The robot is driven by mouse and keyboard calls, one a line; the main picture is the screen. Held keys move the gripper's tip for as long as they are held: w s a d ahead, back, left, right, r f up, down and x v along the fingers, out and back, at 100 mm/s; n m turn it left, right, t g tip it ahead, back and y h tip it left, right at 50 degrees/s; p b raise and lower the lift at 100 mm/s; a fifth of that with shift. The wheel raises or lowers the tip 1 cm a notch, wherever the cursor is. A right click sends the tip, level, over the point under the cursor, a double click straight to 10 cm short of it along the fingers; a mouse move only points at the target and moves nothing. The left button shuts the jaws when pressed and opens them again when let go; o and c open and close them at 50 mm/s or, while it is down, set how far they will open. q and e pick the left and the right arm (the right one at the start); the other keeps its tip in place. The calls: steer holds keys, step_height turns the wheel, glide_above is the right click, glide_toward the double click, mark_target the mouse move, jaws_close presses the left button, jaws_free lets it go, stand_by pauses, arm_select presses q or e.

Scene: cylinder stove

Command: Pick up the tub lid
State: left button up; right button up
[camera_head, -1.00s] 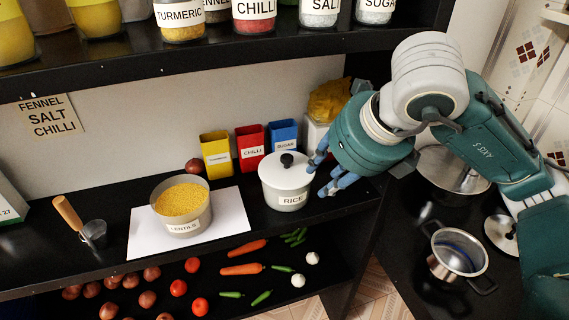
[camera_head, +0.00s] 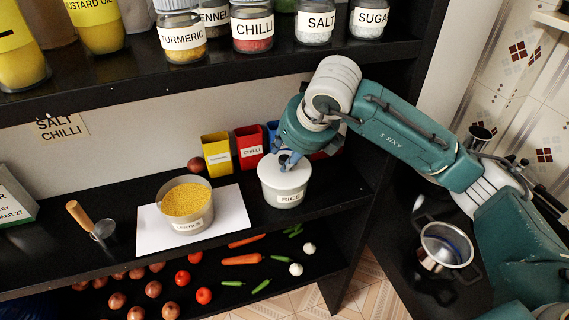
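The white tub (camera_head: 289,197) labelled RICE stands on the black shelf, right of the lentils bowl. Its white lid (camera_head: 272,172) sits flat on top of it. My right gripper (camera_head: 289,162) points down over the middle of the lid, its blue fingers at the lid's black knob. The knob is hidden by the fingers, so I cannot tell whether they have closed on it. My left gripper is not in view.
A bowl of yellow lentils (camera_head: 187,204) stands on white paper (camera_head: 236,207). Yellow (camera_head: 216,146) and red (camera_head: 248,142) boxes stand behind the tub, close to my gripper. Labelled jars line the upper shelf (camera_head: 190,76). A steel pot (camera_head: 445,247) is at the right.

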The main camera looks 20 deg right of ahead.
steer(key=shift+w+a+f, duration=0.1)
steer(key=shift+w+f, duration=0.1)
steer(key=shift+f, duration=0.15)
steer(key=c, duration=0.7)
steer(key=shift+r, duration=0.1)
steer(key=shift+c, duration=0.2)
